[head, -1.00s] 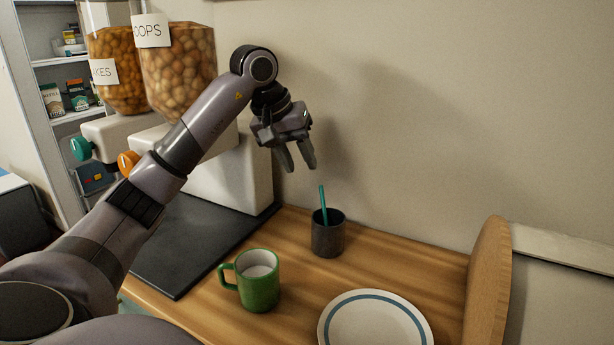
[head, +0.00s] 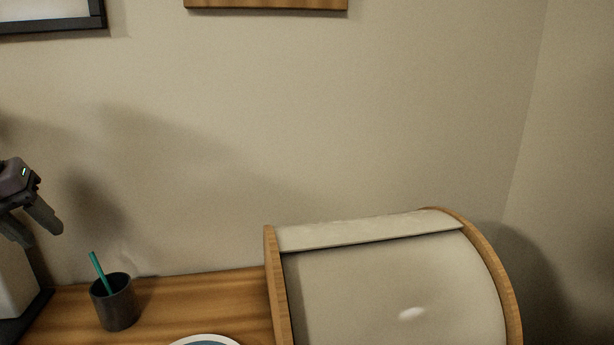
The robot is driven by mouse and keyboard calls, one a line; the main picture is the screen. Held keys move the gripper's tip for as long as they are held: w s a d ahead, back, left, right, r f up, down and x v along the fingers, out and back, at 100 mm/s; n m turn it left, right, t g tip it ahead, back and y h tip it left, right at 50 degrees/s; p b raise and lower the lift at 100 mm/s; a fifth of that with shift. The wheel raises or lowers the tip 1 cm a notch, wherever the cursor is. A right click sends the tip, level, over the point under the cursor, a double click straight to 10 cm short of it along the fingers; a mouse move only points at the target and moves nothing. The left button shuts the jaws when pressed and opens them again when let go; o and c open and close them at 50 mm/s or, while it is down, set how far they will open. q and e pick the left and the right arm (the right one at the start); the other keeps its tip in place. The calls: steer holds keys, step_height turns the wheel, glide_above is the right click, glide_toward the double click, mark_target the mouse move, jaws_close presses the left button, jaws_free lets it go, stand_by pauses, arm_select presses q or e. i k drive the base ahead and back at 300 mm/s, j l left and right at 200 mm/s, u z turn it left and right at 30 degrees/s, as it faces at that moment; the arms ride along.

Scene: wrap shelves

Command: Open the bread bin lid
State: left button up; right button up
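The bread bin has wooden side panels (head: 278,300) and stands at the lower right of the head view, cut off by the bottom edge. Its cream curved lid (head: 360,285) covers the front and looks shut, below a fixed top strip (head: 370,230). A small white oval spot, perhaps the handle, shows on the lid (head: 412,314). My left gripper (head: 38,236) is at the far left edge, well away from the bin and above the counter. Its two fingers are apart with nothing between them. My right gripper is not in view.
A dark cup (head: 116,305) with a teal stick stands on the wooden counter (head: 200,297) between my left gripper and the bin. A plate rim (head: 205,339) shows at the bottom edge. The wall is close behind, with a corner at the right.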

mark_target(435, 289)
steer(key=k+j, duration=0.1)
steer(key=k, duration=0.4)
steer(key=k+j, duration=0.15)
steer(key=k, duration=0.3)
